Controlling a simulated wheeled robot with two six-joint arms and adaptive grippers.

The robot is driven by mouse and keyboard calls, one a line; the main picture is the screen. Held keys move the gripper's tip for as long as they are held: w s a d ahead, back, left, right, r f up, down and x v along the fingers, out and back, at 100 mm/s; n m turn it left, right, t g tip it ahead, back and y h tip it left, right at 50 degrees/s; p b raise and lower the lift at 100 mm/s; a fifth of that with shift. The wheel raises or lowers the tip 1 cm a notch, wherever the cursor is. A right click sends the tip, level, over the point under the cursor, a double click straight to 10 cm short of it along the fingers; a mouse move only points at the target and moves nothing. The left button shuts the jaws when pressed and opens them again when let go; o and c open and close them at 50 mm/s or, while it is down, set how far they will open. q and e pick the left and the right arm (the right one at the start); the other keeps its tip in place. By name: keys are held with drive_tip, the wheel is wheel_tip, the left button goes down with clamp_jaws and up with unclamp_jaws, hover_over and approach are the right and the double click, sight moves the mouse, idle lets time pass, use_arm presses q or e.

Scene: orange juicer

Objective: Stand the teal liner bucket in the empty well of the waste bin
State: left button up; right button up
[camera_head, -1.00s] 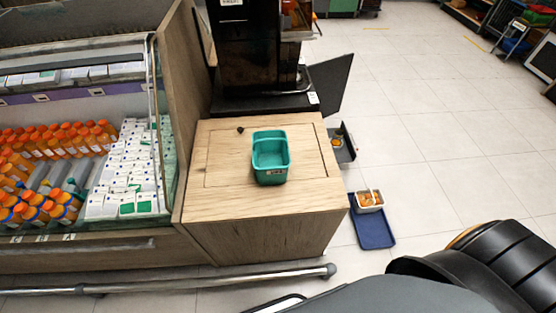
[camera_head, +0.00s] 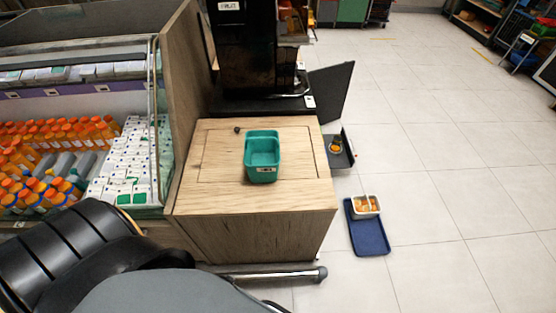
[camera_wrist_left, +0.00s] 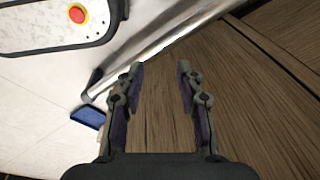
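The teal liner bucket (camera_head: 262,157) stands upright on the wooden counter (camera_head: 225,203), in front of the black juicer. It looks empty and has a small label on its front. A dark open container (camera_head: 349,152) sticks out at the counter's right side, with something orange in it; I cannot tell whether it is the waste bin, and I see no empty well clearly. In the left wrist view my left gripper (camera_wrist_left: 157,72) is open and empty, its fingers pointing toward a metal rail and wood panel. My right gripper is not in view.
A blue tray (camera_head: 370,238) with a white tub (camera_head: 366,206) of orange pieces lies on the floor to the right. A metal rail (camera_head: 290,275) runs along the counter's foot. An open dark door (camera_head: 331,90) stands beside the juicer.

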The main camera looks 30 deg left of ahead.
use_arm(q)
drive_tip(key=w+d+r, duration=0.1)
drive_tip(key=w+r, duration=1.1)
drive_tip(key=w, duration=0.1)
drive_tip(key=w+d+r+m+t+b, duration=0.15)
drive_tip(key=w+r, duration=0.25)
drive_tip(key=r, duration=0.8)
drive_tip(key=w+d+r+m+t+b, duration=0.1)
drive_tip(key=w+r+m, duration=0.15)
drive_tip(key=r, duration=0.85)
drive_tip(key=m+h+p, duration=0.1)
drive_tip(key=m+h, duration=0.3)
drive_tip(key=m, duration=0.4)
approach(262, 138)
drive_tip(key=x, duration=0.4)
drive_tip(key=shift+w+d+f+p, duration=0.15)
drive_tip(key=shift+w+d+p, duration=0.1)
drive_tip(key=shift+d+p, duration=0.1)
drive_tip(key=p+x, duration=0.1)
drive_tip(key=x, duration=0.3)
drive_tip(key=shift+w+f, duration=0.2)
drive_tip(key=shift+f, duration=0.05)
drive_tip(key=shift+s+a, duration=0.1)
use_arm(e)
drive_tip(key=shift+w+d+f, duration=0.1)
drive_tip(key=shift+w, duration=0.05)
